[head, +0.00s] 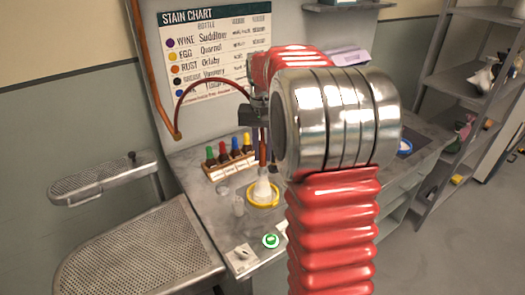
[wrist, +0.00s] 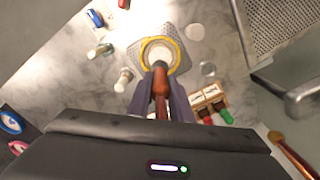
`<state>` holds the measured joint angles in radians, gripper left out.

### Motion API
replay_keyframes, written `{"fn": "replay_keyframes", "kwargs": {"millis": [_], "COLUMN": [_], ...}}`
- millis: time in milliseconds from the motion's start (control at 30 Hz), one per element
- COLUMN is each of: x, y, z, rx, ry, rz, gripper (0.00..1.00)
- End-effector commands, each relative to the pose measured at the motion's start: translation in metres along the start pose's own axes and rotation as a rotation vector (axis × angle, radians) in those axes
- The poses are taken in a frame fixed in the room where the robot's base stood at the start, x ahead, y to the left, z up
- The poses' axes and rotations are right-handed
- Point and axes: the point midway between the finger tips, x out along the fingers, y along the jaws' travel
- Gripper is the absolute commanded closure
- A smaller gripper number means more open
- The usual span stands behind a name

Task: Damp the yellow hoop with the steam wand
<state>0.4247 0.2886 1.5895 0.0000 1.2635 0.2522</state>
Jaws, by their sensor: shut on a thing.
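The yellow hoop (head: 276,198) lies on the worktop, with something white inside its ring. In the wrist view the hoop (wrist: 178,48) sits on a grey patterned pad (wrist: 136,56). The steam wand (head: 262,150) is reddish brown and points down at the hoop. My gripper (head: 258,112) is shut on the wand above the worktop. In the wrist view the wand (wrist: 160,84) runs out between the fingers of my gripper (wrist: 161,100), and its tip overlaps the near part of the hoop. I cannot tell whether the tip touches it.
A rack of dropper bottles (head: 232,160) stands behind the hoop. Small clear glasses (head: 238,206) stand to its left. A round green item (head: 271,240) and a switch plate (head: 241,254) are at the front. A dark red hose (head: 200,84) arches behind. A perforated board (head: 140,250) is at left.

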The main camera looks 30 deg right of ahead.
Motion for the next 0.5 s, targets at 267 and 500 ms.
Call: {"fn": "replay_keyframes", "kwargs": {"millis": [267,500], "x": [0.018,0.039], "y": [0.000,0.000], "z": [0.000,0.000], "rx": [0.000,0.000], "ry": [-0.001,-0.002], "rz": [0.000,0.000], "gripper": [1.00,1.00]}}
